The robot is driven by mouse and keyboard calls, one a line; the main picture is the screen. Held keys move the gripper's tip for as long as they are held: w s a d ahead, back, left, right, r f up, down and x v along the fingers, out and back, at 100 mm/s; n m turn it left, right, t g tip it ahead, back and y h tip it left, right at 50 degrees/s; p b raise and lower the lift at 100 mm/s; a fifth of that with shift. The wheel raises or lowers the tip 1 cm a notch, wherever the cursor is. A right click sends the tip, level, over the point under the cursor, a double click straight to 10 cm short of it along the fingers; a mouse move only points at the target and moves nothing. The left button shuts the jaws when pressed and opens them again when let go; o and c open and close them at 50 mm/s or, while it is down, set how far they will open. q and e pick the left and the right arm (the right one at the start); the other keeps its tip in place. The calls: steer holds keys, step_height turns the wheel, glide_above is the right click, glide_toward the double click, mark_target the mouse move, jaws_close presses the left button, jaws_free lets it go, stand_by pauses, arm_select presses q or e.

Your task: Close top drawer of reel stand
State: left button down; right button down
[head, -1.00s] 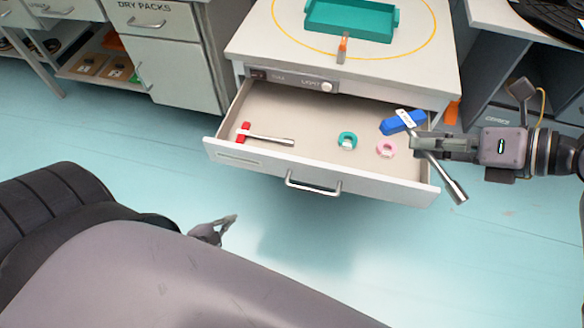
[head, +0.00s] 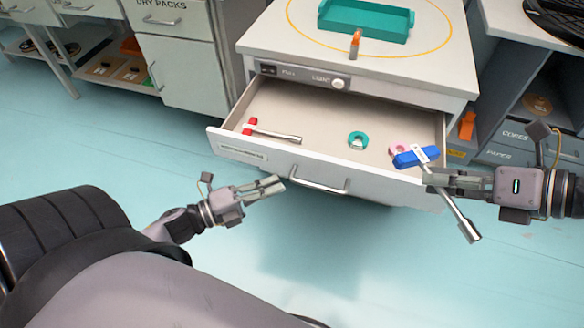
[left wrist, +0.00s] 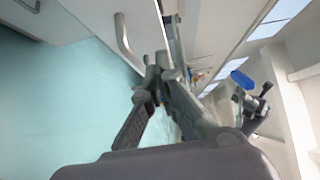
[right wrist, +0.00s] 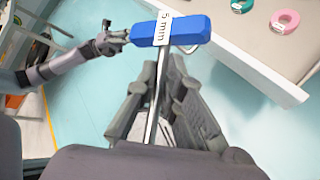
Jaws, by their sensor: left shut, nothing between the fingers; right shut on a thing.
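The top drawer (head: 228,146) of the reel stand (head: 262,40) is pulled out, with a metal handle (head: 320,186) on its front. My left gripper (head: 280,182) is shut and empty, in front of the drawer, close to the left end of the handle. In the left wrist view the handle (left wrist: 122,38) lies just beyond the fingers. My right gripper (head: 430,178) is shut on the metal shaft of a blue-handled tool (head: 416,157). It holds the tool at the drawer's right front corner. The tool's label reads "5 mm" in the right wrist view (right wrist: 171,30).
Inside the drawer lie a red-headed tool (head: 272,133), a teal ring (head: 358,140) and a pink ring (head: 397,149). A teal tray (head: 365,20) and an orange-tipped item (head: 355,44) are on the stand's top. Open floor lies in front.

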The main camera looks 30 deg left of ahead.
arm_select(q)
steer(key=shift+w+d+b, duration=0.1)
steer(key=shift+w+d, duration=0.1)
steer(key=shift+w, duration=1.05)
steer(key=shift+w+d+b, duration=0.15)
steer(key=shift+w+d, duration=0.05)
steer(key=shift+w, duration=1)
steer(key=shift+w+d+b, duration=0.1)
steer(key=shift+w+d, duration=0.1)
steer(key=shift+w, duration=1.05)
arm_select(e)
steer(key=shift+f, duration=0.4)
arm_select(q)
steer(key=shift+w, duration=0.1)
